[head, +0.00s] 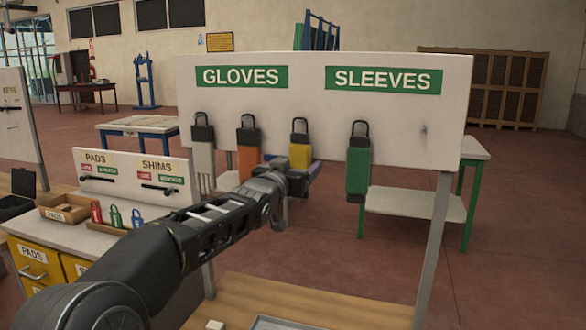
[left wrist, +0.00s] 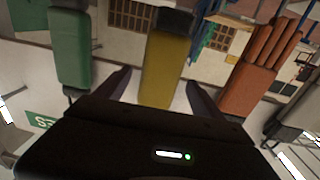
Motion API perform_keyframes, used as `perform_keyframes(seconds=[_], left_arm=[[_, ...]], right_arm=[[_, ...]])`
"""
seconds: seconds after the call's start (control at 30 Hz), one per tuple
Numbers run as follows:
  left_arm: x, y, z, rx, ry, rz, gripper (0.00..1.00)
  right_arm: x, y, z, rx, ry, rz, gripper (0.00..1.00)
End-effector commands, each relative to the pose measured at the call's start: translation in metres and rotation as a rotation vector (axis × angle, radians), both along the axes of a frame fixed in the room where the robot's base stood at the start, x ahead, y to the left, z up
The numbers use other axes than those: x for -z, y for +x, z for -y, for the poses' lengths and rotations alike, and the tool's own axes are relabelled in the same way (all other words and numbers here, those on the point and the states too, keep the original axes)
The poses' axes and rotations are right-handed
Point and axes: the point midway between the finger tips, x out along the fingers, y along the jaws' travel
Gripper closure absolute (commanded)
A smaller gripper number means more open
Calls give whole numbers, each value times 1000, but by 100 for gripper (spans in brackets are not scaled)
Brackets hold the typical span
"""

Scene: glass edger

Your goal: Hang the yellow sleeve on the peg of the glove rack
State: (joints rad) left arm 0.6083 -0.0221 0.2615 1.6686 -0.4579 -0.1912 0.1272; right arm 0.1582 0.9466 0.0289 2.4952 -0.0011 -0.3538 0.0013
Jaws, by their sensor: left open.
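The yellow sleeve (head: 300,152) hangs by a dark loop on the white rack board (head: 390,105), between the orange glove (head: 248,148) and the green sleeve (head: 358,170). A bare peg (head: 424,130) shows at the board's right, under the SLEEVES sign. My left gripper (head: 301,176) is at the yellow sleeve's lower part and hides some of it. In the left wrist view the yellow sleeve (left wrist: 165,70) lies between the spread fingers, with visible gaps on both sides. My right gripper is not in view.
A grey glove (head: 203,155) hangs at the board's left. The board's right post (head: 432,250) stands over a wooden bench top (head: 300,300). A side bench on the left holds a PADS tray (head: 65,208) and small coloured pieces. A green-legged table (head: 415,203) stands behind the board.

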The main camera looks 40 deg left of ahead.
Motion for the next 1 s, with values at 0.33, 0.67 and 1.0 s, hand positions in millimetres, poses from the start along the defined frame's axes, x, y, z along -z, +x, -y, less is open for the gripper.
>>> perform_keyframes(seconds=[0.33,0.67,1.0], left_arm=[[0,0,0,0,0,0,33],[0,0,0,0,0,0,60],[0,0,0,0,0,0,88]], right_arm=[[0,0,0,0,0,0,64],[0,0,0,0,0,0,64],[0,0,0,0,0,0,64]])
